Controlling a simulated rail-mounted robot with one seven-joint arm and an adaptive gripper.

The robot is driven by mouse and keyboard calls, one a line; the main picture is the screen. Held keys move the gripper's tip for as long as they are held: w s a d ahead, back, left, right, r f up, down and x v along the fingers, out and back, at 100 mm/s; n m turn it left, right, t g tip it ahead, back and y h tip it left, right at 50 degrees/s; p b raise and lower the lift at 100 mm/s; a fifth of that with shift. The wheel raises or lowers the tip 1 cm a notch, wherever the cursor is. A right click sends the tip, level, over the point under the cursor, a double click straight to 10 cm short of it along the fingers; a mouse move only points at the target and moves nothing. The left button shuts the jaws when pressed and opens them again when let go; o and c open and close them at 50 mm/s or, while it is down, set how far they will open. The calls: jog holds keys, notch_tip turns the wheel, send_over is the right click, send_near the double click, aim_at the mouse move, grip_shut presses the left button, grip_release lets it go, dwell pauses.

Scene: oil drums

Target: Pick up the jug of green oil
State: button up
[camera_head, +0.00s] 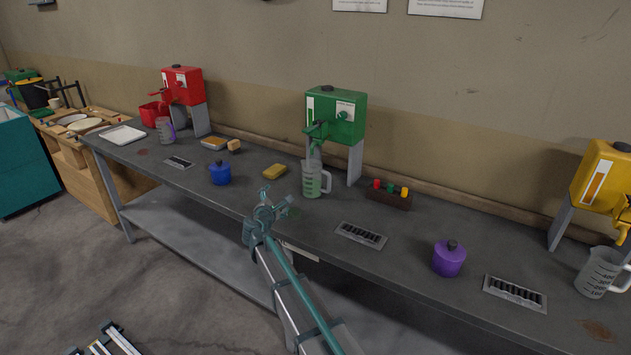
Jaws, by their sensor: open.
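The jug of green oil (312,180) is a clear measuring jug with a greenish tint and a handle on its right side. It stands upright on the grey bench under the tap of the green oil drum (336,115). My gripper (276,194) is open and empty, in front of the jug and to its left, apart from it. My arm reaches up from the bottom of the view. The jug's base is in sight; its rim sits close below the tap.
A yellow sponge (275,172) and a blue canister (220,173) lie left of the jug. Flat drain grates (361,235) line the bench (400,265).

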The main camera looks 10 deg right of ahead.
aim_at(309, 179)
jog(key=w+d+n+h, duration=0.1)
jog(key=d+n, duration=0.1)
jog(key=d, duration=0.1)
jog(key=w+d+n+h, duration=0.1)
jog(key=d+n, duration=0.1)
jog(key=d, duration=0.1)
jog(key=w+d+r+n, duration=0.1)
jog(key=d+n, duration=0.2)
jog(key=shift+t+h, duration=0.4)
jog(key=shift+w+d+n, duration=0.25)
jog(key=shift+d+n, duration=0.2)
jog(key=shift+n, duration=0.15)
jog(key=x, duration=0.4)
jog(key=shift+w+r+p, duration=0.15)
jog(key=shift+p, duration=0.25)
jog(key=shift+p+x, duration=1.1)
jog(key=shift+x, duration=2)
jog(key=shift+d, duration=0.1)
jog(key=c, duration=1.1)
jog(key=shift+r, duration=0.1)
jog(key=shift+c, duration=0.2)
